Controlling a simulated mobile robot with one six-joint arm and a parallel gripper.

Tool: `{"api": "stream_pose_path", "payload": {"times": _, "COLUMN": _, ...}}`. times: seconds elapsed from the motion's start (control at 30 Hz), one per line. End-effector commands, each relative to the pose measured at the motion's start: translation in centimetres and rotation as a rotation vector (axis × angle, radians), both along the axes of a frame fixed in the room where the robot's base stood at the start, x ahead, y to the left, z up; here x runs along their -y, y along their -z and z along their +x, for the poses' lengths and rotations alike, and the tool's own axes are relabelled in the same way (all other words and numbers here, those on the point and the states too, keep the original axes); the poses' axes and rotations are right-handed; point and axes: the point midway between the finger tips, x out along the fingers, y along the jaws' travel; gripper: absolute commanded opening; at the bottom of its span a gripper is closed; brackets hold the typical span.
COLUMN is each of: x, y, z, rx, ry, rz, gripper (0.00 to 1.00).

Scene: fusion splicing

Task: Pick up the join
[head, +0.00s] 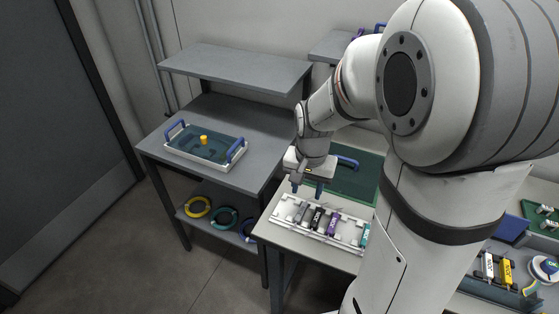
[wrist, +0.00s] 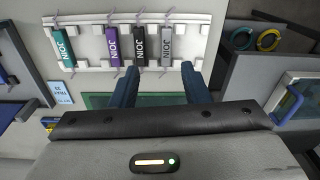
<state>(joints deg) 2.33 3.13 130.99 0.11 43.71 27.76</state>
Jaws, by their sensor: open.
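Several small blocks marked JOIN lie in a white tray (head: 283,218), each in its own slot. They are grey (wrist: 166,45), black (wrist: 139,45), purple (wrist: 112,45) and teal (wrist: 65,45). Thin strands stick out of their ends. The pictures do not show which one the task means. My gripper (head: 307,189) is open and empty above the tray's left end in the head view. In the wrist view its blue fingertips (wrist: 160,78) are short of the row, level with the black and grey blocks, and touch none.
A green mat (head: 352,184) lies behind the tray. A lidded tray with blue handles (head: 205,143) stands on the left bench, above cable coils (head: 223,217). White (head: 488,265) and yellow (head: 506,271) blocks sit in a dark holder at far right.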

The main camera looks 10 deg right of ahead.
Motion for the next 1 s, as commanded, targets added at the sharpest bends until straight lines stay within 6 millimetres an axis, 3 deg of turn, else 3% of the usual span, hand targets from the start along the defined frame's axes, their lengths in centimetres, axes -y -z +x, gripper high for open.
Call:
{"api": "stream_pose_path", "payload": {"times": 0.03, "x": 0.0, "y": 1.4, "z": 0.6, "rx": -0.016, "ry": 0.029, "rz": 0.001, "gripper": 0.42}}
{"api": "stream_pose_path", "payload": {"times": 0.2, "x": -0.1, "y": 3.4, "z": 1.6, "rx": -0.038, "ry": 0.092, "rz": 0.001, "gripper": 0.42}}
{"api": "stream_pose_path", "payload": {"times": 0.8, "x": -0.1, "y": 10.5, "z": 2.3, "rx": -0.042, "ry": 0.101, "rz": 0.001, "gripper": 0.42}}
{"api": "stream_pose_path", "payload": {"times": 1.0, "x": -0.1, "y": 11.1, "z": 2.3, "rx": -0.038, "ry": 0.101, "rz": 0.002, "gripper": 0.42}}
